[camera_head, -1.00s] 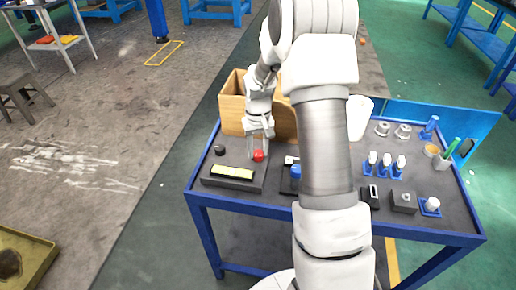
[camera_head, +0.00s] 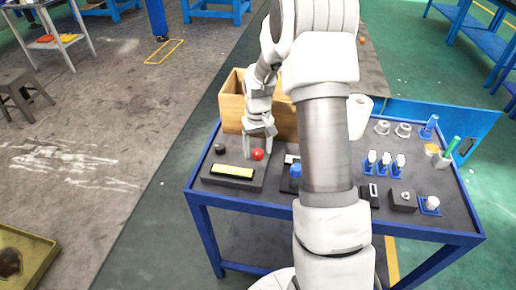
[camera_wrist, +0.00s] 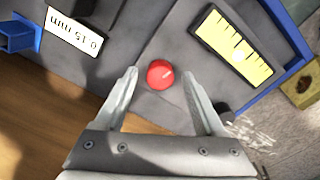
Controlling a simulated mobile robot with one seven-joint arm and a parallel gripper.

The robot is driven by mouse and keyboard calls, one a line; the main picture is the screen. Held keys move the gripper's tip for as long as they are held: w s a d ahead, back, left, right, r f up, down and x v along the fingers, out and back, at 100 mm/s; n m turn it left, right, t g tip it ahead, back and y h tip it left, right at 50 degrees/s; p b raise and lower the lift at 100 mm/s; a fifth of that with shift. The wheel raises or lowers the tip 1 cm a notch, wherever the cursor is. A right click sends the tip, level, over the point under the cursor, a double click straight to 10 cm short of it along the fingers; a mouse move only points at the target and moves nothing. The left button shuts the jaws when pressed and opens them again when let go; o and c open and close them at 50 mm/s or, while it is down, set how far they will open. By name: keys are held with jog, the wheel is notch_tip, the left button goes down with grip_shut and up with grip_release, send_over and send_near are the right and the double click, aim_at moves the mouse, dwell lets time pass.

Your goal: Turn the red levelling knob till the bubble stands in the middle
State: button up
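The red knob (camera_head: 257,154) stands on the dark levelling block (camera_head: 215,182) at the table's left; it also shows in the wrist view (camera_wrist: 160,74), with a pale mark on its top. My gripper (camera_wrist: 160,76) is open, with one finger on each side of the knob and a gap to both. In the head view my gripper (camera_head: 258,152) points down at the knob. The yellow level vial (camera_head: 233,172) lies beside the knob. In the wrist view the vial (camera_wrist: 222,33) shows a pale bubble (camera_wrist: 239,55) near its middle; exact centring is hard to tell.
A black knob (camera_head: 220,149) is at the block's back left. A wooden box (camera_head: 232,105) stands close behind my gripper. A blue-topped part (camera_head: 296,171) is right of the block. A label reading 0.15 mm (camera_wrist: 73,31) shows in the wrist view.

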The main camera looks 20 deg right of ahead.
aim_at(258, 152)
notch_tip(258, 152, up, 18)
jog(key=p, duration=0.3)
jog(key=shift+f, duration=0.25)
dwell(0.3)
jog(key=s+a+r+t+p, duration=0.3)
jog(key=s+a+r, duration=0.3)
jog(key=s+r, duration=0.6)
jog(key=s+a+r+t+p, duration=0.1)
jog(key=s+a+r, duration=0.1)
jog(key=s, duration=0.4)
jog(key=s+a+r+t+p, duration=0.1)
jog(key=s+a+r, duration=0.1)
jog(key=s, duration=0.5)
jog(key=shift+s+n+t, duration=0.25)
jog(key=shift+n+t, duration=0.05)
jog(key=shift+n, duration=0.1)
jog(key=shift+a, duration=0.1)
